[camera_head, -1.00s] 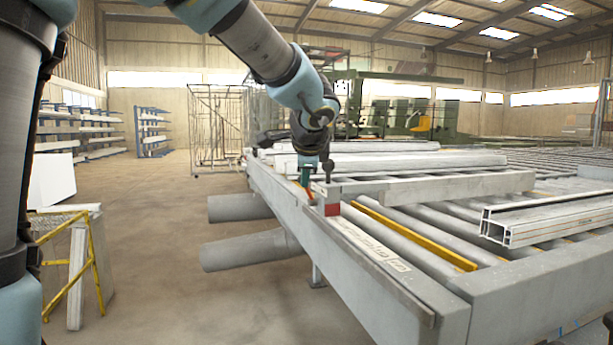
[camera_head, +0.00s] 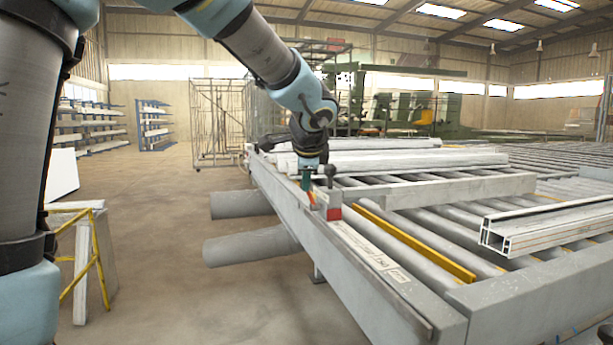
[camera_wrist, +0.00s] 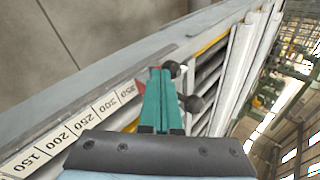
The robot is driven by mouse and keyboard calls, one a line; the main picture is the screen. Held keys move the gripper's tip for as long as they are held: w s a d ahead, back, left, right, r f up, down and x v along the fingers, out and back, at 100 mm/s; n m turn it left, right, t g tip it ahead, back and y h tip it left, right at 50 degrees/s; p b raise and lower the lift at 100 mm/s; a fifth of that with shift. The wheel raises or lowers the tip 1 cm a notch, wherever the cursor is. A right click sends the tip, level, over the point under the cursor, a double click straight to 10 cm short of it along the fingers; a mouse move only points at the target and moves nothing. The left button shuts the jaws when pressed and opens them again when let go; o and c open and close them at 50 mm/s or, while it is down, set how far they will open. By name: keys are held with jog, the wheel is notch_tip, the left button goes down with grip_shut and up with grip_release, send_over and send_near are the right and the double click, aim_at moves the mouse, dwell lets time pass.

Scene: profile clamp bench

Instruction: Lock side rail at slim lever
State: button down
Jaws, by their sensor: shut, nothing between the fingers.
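My gripper (camera_wrist: 160,72) has teal fingers held together with nothing between them. In the head view it (camera_head: 306,182) points down over the bench's near-left edge, just left of a lever with a dark ball knob (camera_head: 330,171). The wrist view shows two dark ball knobs, a smaller one (camera_wrist: 173,69) by the fingertips and a larger one (camera_wrist: 194,104) to the right. A red part (camera_wrist: 140,87) lies left of the fingertips. The head view shows a red block (camera_head: 333,213) below the knob, at the end of a grey rail (camera_head: 455,189). I cannot tell whether the fingers touch a lever.
A numbered scale (camera_wrist: 78,128) runs along the bench edge (camera_head: 385,275). A yellow strip (camera_head: 415,240) lies among the rollers. Pale profiles (camera_head: 400,160) lie behind, and an open-ended profile (camera_head: 545,228) lies at right. A yellow-framed stand (camera_head: 82,260) is at left.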

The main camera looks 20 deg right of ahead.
jog(key=shift+r, duration=0.15)
jog(key=w+p, duration=0.1)
jog(key=p, duration=0.2)
jog(key=w+r+g+p, duration=0.1)
jog(key=p, duration=0.1)
jog(key=w+p, duration=0.1)
jog(key=p, duration=0.2)
jog(key=shift+w+d+r+g+p, duration=0.1)
jog(key=shift+d+r+g+p, duration=0.15)
jog(key=shift+g+p, duration=0.15)
jog(key=shift+w+d+p, duration=0.15)
jog(key=shift+w+p, duration=0.2)
jog(key=shift+w, duration=1)
jog(key=shift+w, duration=0.1)
